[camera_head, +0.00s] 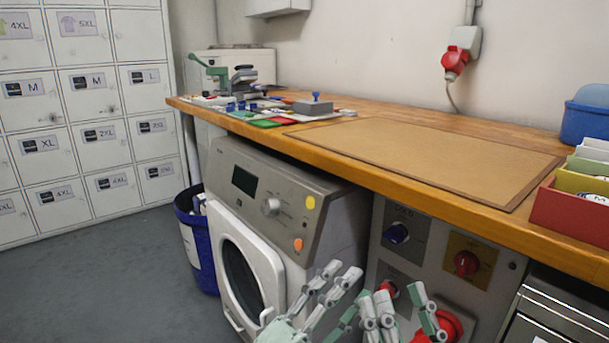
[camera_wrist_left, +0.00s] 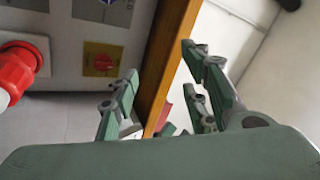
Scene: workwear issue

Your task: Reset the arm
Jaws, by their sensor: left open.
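My left gripper (camera_head: 322,292) is at the bottom middle of the head view, in front of the washing machine and below the worktop edge. It is green and grey, its fingers are spread, and it holds nothing. In the left wrist view my left gripper (camera_wrist_left: 160,82) shows its fingers apart, with the worktop's wooden edge behind. My right gripper (camera_head: 407,308) is close to its right, in front of the grey control panel. Its fingers stand apart with nothing seen between them. Both arms are mostly out of the frame.
The wooden worktop (camera_head: 455,125) carries a brown mat (camera_head: 430,155), a press with a green handle (camera_head: 208,68), and a red bin (camera_head: 570,215). Below are the washing machine (camera_head: 285,225) and a panel with a red knob (camera_head: 466,263). A blue bin (camera_head: 205,270) and lockers (camera_head: 90,100) stand left. Floor there is clear.

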